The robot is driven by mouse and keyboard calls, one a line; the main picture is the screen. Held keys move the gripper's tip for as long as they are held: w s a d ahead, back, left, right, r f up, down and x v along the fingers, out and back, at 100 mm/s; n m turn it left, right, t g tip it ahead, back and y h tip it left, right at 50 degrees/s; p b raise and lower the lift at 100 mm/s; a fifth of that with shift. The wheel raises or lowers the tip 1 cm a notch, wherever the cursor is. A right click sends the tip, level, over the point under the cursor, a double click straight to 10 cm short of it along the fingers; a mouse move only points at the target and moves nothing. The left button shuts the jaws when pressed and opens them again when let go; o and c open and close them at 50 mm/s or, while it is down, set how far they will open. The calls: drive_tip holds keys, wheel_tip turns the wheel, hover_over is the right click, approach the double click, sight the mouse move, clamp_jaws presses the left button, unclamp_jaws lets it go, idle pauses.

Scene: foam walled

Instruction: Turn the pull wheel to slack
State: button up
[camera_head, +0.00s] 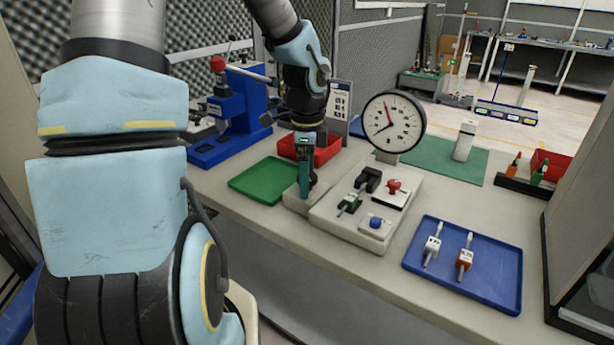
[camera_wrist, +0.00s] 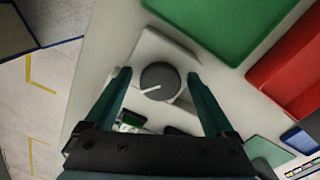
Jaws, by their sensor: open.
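The pull wheel (camera_wrist: 162,76) is a dark grey round knob with a white pointer line, in the wrist view. It sits on a pale block (camera_wrist: 152,48). The white line points to the lower left in that view. My gripper (camera_wrist: 159,82) is open, with one green finger on each side of the wheel and gaps showing on both sides. In the head view my gripper (camera_head: 306,186) is over the pale block (camera_head: 292,202) at the left of the control panel (camera_head: 330,220), and it hides the wheel. No slack marking is readable.
A round gauge (camera_head: 394,122) with a red pointer stands behind the panel. The panel bears a green-handled part (camera_head: 349,204), a red valve (camera_head: 394,187) and a blue knob (camera_head: 376,222). A green tray (camera_head: 263,181) lies left, a red bin (camera_head: 324,151) behind, a blue tray (camera_head: 489,287) right.

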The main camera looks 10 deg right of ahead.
drive_tip(key=shift+c, duration=0.3)
drive_tip(key=c, duration=1.3)
drive_tip(key=shift+n, duration=0.3)
drive_tip(key=n, duration=1.2)
drive_tip(key=shift+n, duration=0.4)
drive_tip(key=n, duration=0.6)
drive_tip(key=shift+d+r+p, duration=0.1)
drive_tip(key=shift+p, duration=0.2)
drive_tip(key=n+p, duration=0.2)
drive_tip(key=n, duration=0.4)
